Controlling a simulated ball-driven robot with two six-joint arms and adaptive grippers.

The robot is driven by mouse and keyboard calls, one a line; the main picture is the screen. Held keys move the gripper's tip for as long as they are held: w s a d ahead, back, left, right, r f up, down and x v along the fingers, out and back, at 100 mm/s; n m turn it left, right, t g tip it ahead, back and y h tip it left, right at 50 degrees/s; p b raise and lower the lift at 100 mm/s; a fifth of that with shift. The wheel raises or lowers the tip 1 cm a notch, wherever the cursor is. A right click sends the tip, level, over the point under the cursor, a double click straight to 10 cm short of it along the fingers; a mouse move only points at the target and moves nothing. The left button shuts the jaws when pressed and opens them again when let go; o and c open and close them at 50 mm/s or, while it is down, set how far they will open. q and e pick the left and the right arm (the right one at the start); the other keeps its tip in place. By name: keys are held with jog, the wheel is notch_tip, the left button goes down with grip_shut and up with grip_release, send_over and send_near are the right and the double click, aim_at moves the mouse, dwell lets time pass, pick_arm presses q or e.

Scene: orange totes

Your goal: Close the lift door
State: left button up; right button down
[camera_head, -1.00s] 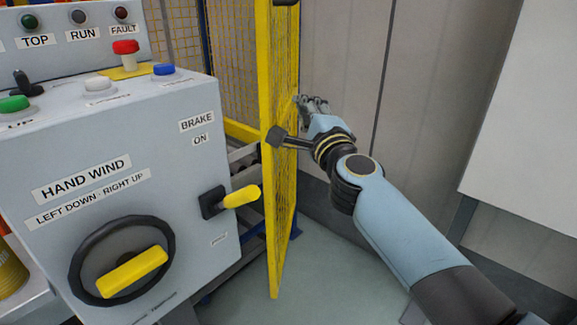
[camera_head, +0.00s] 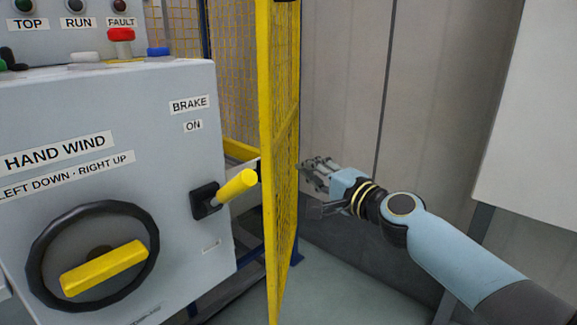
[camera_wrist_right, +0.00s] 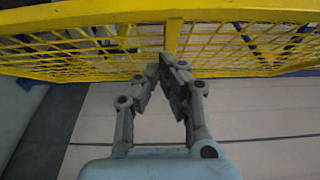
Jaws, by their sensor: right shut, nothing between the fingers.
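The lift door is a yellow mesh panel (camera_head: 286,150), seen nearly edge-on and standing upright right of the grey control box in the head view. In the right wrist view its mesh and yellow frame (camera_wrist_right: 172,38) cross the top of the picture. My right gripper (camera_head: 307,169) is on the right side of the door, close to the mesh. My left gripper is not in view.
The grey control box (camera_head: 120,110) has a black hand wheel (camera_head: 40,270) and a yellow brake lever (camera_head: 236,187) sticking out close to the door's left side. A beige panelled wall (camera_head: 345,90) stands behind my right arm. Floor (camera_head: 340,275) shows clear below the gripper.

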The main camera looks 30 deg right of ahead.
jog(key=shift+w+a+p, duration=0.3)
jog(key=shift+w+a, duration=1.25)
jog(key=shift+a, duration=0.2)
